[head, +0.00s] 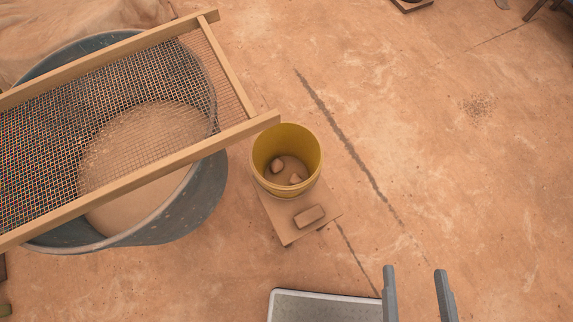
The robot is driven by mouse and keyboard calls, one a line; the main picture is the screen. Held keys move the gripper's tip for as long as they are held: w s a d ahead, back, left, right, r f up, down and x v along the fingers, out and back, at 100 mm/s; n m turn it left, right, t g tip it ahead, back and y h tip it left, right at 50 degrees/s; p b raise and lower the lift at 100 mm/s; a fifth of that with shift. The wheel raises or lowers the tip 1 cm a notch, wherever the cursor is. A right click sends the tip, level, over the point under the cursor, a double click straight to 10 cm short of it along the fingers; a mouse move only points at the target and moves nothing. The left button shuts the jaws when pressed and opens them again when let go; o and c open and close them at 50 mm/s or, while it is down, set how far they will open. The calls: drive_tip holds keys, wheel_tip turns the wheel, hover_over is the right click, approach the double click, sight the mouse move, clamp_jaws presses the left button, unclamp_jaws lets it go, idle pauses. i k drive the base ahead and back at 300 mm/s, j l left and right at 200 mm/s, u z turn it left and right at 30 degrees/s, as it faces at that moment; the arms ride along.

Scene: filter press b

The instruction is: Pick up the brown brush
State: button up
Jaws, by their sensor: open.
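A small brown block (309,215) lies on a flat brown board (283,228) just in front of a yellow bucket. Its shape fits the brown brush, but I see no bristles and cannot tell for certain. No other brush shows clearly. My gripper (417,285) is at the bottom right, its two grey fingers well apart with only floor showing between them. It is to the right of and below the block in the picture, clear of it.
The yellow bucket (261,178) holds a few lumps and stands on the board. A large grey tub (205,205) with a wood-framed sieve (130,183) across it fills the left. A pale-rimmed grey panel shows at the bottom. Sandy floor on the right is mostly clear.

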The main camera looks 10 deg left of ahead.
sight(307, 217)
drive_tip(key=k+j, duration=0.15)
drive_tip(key=k, duration=0.25)
drive_tip(key=k+j+u, duration=0.1)
drive_tip(key=k, duration=0.3)
drive_tip(key=k+j, duration=0.2)
drive_tip(key=k, duration=0.15)
